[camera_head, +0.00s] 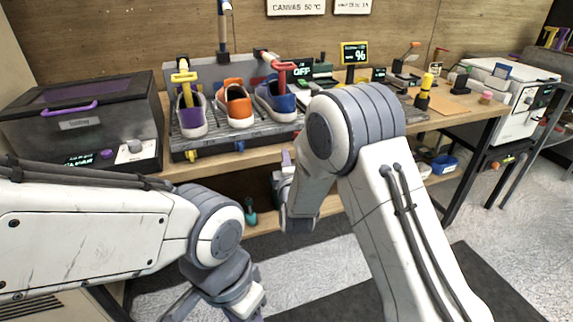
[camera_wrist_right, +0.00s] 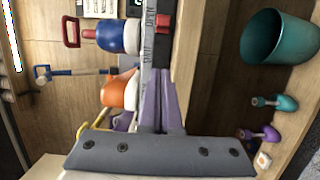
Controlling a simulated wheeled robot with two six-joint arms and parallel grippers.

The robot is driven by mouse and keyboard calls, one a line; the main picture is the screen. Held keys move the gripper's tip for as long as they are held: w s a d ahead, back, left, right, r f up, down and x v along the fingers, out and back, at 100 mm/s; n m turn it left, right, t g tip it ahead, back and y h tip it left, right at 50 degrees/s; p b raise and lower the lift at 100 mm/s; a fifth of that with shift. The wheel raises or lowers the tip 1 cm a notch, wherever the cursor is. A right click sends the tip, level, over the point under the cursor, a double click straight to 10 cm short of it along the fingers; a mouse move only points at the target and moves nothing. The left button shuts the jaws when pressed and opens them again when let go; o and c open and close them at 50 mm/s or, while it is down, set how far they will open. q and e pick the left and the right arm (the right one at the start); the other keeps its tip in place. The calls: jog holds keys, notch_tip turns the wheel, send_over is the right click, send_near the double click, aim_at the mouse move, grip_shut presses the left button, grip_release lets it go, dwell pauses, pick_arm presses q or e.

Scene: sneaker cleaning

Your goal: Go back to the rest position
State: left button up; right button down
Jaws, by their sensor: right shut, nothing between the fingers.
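My right arm comes in from the lower right and bends over in front of the bench. My right gripper (camera_head: 286,160) is at the bench's front edge, partly hidden by its own wrist; its purple fingers (camera_wrist_right: 160,105) are together and empty in the wrist view. My left arm comes in from the left, and its gripper (camera_head: 245,300) hangs low in front of the bench; its fingers cannot be made out. A purple sneaker (camera_head: 192,118), an orange sneaker (camera_head: 236,108) and a blue sneaker (camera_head: 276,102) stand on the grey rack (camera_head: 215,140).
A dark lidded box (camera_head: 80,120) stands left on the wooden bench (camera_head: 455,110). A yellow bottle (camera_head: 424,90) and a white machine (camera_head: 500,85) are to the right. The floor in front has free room.

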jog(key=s+a+f+m+g+y, duration=0.1)
jog(key=s+a+m+g+y, duration=0.25)
jog(key=s, duration=0.55)
jog(key=s+a+f+m+g, duration=0.15)
jog(key=s+a+g, duration=0.35)
jog(key=s, duration=0.5)
jog(key=s+d+r+m+g+h, duration=0.1)
jog(key=s+d+m+g+h, duration=0.3)
jog(key=s, duration=0.8)
jog(key=s+d+m+g+y, duration=0.15)
jog(key=s+d+g, duration=0.45)
jog(key=s, duration=0.6)
notch_tip(320, 180, up, 18)
jog(key=h+p, duration=0.1)
jog(key=p, duration=1.6)
jog(key=shift+w+m, duration=0.2)
jog(key=shift+m, duration=0.25)
jog(key=shift+f+t, duration=0.15)
jog(key=shift+t, duration=0.1)
